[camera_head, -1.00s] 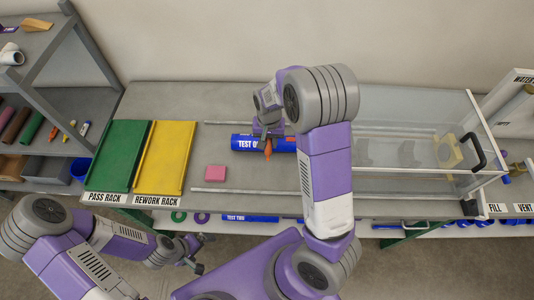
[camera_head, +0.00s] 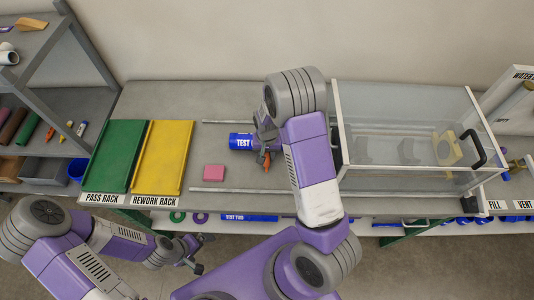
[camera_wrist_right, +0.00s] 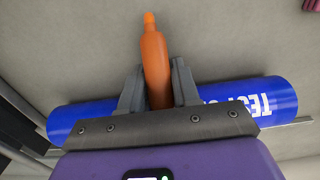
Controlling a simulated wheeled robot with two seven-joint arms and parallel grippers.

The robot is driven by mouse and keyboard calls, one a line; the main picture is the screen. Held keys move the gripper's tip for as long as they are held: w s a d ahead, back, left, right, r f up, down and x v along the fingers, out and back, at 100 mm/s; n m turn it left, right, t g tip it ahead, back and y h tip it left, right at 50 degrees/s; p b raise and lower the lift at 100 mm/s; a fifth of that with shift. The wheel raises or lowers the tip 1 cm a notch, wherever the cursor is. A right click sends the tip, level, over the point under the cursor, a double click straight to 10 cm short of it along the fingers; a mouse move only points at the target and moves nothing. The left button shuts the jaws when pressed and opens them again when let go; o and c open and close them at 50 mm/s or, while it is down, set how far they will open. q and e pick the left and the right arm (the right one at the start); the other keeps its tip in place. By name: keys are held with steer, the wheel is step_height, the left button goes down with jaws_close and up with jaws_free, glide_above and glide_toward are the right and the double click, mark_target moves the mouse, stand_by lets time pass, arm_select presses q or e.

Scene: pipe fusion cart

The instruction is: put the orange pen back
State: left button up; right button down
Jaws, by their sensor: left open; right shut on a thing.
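The orange pen (camera_wrist_right: 155,62) is held between the fingers of my right gripper (camera_wrist_right: 158,88), which is shut on it; its narrow tip points away from the gripper in the right wrist view. In the head view the pen (camera_head: 266,161) shows just below the right gripper (camera_head: 263,148), in front of a blue pipe (camera_head: 240,141) marked TEST. I cannot tell whether the pen touches the pipe. My left gripper (camera_head: 195,252) is open and empty, low in front of the bench.
A pink block (camera_head: 214,173) lies left of the pen. The green pass rack (camera_head: 114,155) and yellow rework rack (camera_head: 163,157) are further left. Small pens (camera_head: 70,124) lie on the grey shelf at far left. A clear tank (camera_head: 400,182) stands to the right.

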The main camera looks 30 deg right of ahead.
steer(key=shift+f, duration=0.25)
steer(key=c, duration=0.8)
jaws_free()
steer(key=shift+r, duration=0.1)
steer(key=shift+r, duration=0.1)
